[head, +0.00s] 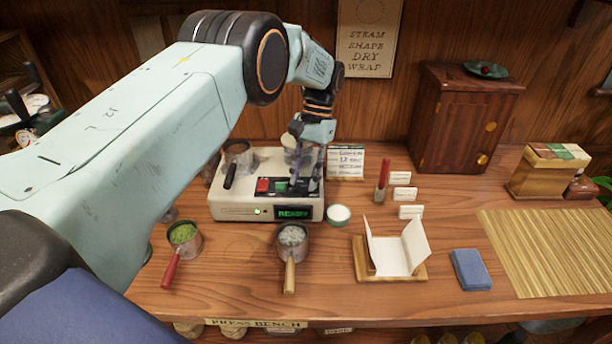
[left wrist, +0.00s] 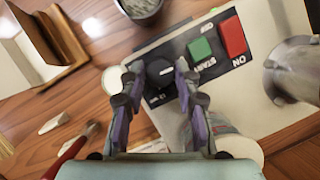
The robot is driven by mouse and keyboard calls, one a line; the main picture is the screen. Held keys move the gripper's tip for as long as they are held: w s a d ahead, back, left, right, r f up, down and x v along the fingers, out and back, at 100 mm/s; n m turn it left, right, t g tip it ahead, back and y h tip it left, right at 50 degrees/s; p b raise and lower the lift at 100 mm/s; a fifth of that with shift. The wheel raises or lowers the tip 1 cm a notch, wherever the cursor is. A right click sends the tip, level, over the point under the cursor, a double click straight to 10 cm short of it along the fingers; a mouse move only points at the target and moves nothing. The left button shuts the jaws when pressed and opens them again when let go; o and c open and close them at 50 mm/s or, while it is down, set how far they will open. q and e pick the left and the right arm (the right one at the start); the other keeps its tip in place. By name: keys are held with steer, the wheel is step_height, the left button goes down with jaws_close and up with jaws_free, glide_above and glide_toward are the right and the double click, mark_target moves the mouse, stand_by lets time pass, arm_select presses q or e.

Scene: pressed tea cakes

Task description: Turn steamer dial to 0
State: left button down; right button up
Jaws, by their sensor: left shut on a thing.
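The steamer (head: 238,207) is a cream box on the bench, with a lit green "READY" display (head: 293,212) on its front. Its black dial (left wrist: 160,72) shows in the left wrist view, with a white pointer mark; the number it points to is too blurred to read. My left gripper (left wrist: 157,79) is shut on the dial, one finger on each side. In the head view my left gripper (head: 308,165) reaches down over the right part of the steamer and hides the dial. A green START button (left wrist: 200,50) and a red ON switch (left wrist: 232,36) sit beside it. My right gripper is out of view.
A metal cup (head: 238,155) stands on the steamer's left. Scoops with green leaf (head: 183,237) and pale leaf (head: 292,237) stand in front. A small white bowl (head: 338,214) and a sign card (head: 345,162) are close on the right.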

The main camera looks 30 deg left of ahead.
arm_select(q)
steer(key=c, duration=2.1)
jaws_free()
steer(key=shift+s+f+n, duration=0.25)
steer(key=shift+f+n, duration=0.05)
steer(key=shift+n, duration=0.2)
steer(key=o, duration=0.9)
steer(key=shift+w+r, duration=0.1)
steer(key=shift+r, duration=0.05)
steer(key=shift+w+r, duration=0.3)
steer(key=shift+r, duration=0.2)
steer(key=v, duration=0.5)
steer(key=shift+w+a+r, duration=0.1)
steer(key=shift+w+r, duration=0.05)
steer(key=shift+r, duration=0.25)
steer(key=shift+w+r, duration=0.1)
steer(key=shift+r, duration=0.4)
